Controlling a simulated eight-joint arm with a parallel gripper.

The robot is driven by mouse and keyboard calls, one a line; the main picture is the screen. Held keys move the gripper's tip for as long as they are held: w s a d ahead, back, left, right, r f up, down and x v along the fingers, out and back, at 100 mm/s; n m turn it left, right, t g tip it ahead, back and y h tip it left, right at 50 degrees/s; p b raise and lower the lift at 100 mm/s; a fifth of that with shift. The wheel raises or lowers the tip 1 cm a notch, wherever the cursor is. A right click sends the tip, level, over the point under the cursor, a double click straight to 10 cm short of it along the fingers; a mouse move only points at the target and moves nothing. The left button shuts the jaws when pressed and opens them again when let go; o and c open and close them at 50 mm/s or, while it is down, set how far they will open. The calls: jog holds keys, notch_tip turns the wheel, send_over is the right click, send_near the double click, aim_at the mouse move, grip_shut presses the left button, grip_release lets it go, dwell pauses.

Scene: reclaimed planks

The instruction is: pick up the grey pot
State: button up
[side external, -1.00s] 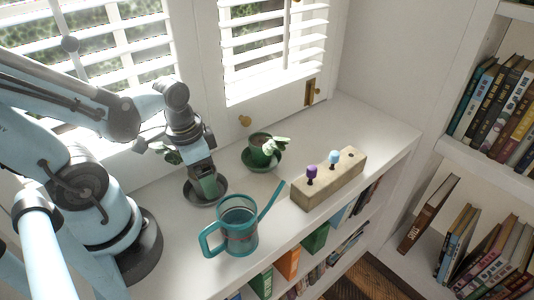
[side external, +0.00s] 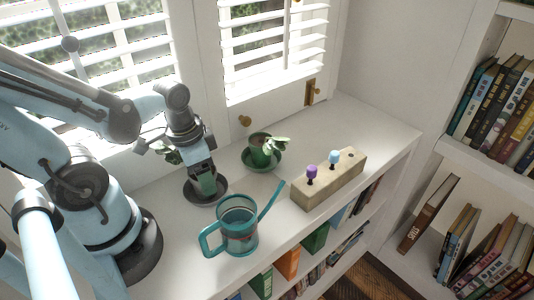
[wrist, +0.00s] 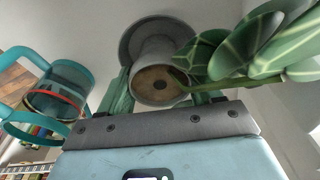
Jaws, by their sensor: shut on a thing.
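The grey pot (wrist: 160,86), with brown soil and a plant with large striped green leaves (wrist: 255,45), is between the green fingers of my gripper (wrist: 160,72) in the wrist view. The fingers are shut on its two sides. A dark grey saucer (wrist: 128,48) is at the pot's base. In the side view my gripper (side external: 204,186) points down over the same saucer (side external: 221,190) and hides most of the pot. I cannot tell whether the pot touches the saucer.
A teal watering can (side external: 238,235) stands in front, close to the saucer. A green pot (side external: 260,143) with a plant sits on a green saucer (side external: 274,168) to the right. A wooden block (side external: 330,182) with purple and blue-topped pegs lies farther right. The shutters (side external: 272,45) are behind.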

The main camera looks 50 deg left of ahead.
jog(key=shift+r, duration=0.2)
notch_tip(320, 180, up, 13)
jog(key=shift+f, duration=0.2)
dwell(1.1)
notch_tip(320, 180, down, 9)
jog(key=n, duration=0.3)
jog(key=shift+w+n, duration=0.1)
jog(key=shift+n, duration=0.3)
jog(key=shift+f, duration=1.7)
